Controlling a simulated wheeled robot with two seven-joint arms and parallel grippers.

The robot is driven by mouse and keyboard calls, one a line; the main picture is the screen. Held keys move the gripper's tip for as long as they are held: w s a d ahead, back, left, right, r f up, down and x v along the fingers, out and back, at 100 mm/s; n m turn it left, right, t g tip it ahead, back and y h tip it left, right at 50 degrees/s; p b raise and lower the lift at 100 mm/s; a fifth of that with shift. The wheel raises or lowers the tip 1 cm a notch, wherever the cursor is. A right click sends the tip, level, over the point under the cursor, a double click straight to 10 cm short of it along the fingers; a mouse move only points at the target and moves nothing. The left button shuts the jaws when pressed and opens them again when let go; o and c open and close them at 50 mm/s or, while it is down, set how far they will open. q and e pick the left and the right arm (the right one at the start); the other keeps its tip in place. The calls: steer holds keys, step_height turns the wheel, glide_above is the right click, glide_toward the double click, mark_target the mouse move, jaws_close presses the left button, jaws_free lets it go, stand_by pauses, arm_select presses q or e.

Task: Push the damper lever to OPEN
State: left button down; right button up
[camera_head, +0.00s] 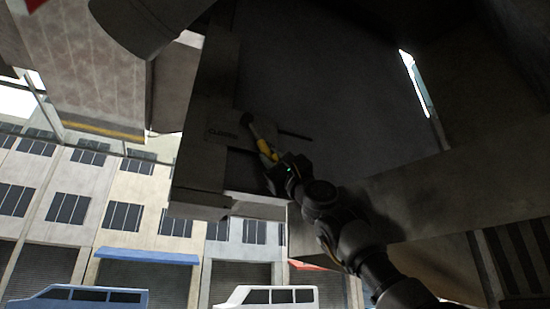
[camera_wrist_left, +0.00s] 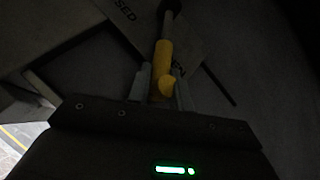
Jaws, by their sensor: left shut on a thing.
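The damper lever (camera_head: 264,147) has a yellow grip and a dark knob end. It lies across a grey label plate (camera_head: 215,120) marked CLOSED on its left part. In the left wrist view, the lever's yellow grip (camera_wrist_left: 162,58) rises between the fingers, with "SED" to its left and "EN" just beside it, partly covered. My left gripper (camera_wrist_left: 161,88) is shut on the yellow grip; in the head view the gripper (camera_head: 274,160) is dark and small at the lever. My right gripper is not in view.
A dark thin bar or slot (camera_head: 295,134) runs right from the plate. A grey ledge (camera_head: 460,185) crosses at right, close to my arm. Buildings and parked vans stand far behind.

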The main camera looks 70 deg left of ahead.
arm_select(q)
steer(key=c, duration=1.6)
jaws_free()
steer(key=shift+w+d+r, duration=0.1)
steer(key=shift+r, duration=0.05)
steer(key=shift+o, duration=1.7)
steer(key=shift+w+d+f+b, duration=0.1)
steer(key=shift+f+b, duration=0.3)
steer(key=shift+f, duration=0.1)
steer(key=b+v, duration=0.6)
steer(key=v, duration=0.4)
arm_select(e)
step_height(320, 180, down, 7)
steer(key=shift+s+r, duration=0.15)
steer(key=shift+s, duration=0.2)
arm_select(q)
steer(key=shift+r, duration=0.15)
